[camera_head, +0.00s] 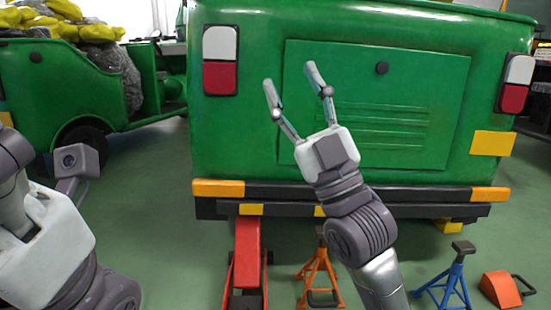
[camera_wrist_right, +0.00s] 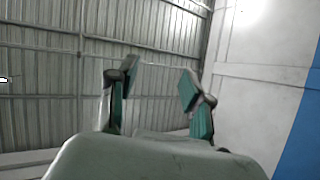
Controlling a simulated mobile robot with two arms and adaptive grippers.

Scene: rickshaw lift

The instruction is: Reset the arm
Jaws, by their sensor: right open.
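My right gripper (camera_head: 290,82) is raised in front of the back of a green vehicle (camera_head: 375,65), with its two fingers spread and nothing between them. In the right wrist view the open fingers (camera_wrist_right: 157,85) point up toward the ceiling and the gap between them is empty. My left arm shows at the left edge of the head view, but its gripper fingers are not visible.
A red jack (camera_head: 248,255) and an orange stand (camera_head: 318,275) are on the floor below the vehicle's bumper (camera_head: 420,193). A blue stand (camera_head: 450,275) and an orange wheel chock (camera_head: 499,289) are at right. Another green vehicle (camera_head: 75,85) carries yellow bags (camera_head: 60,30).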

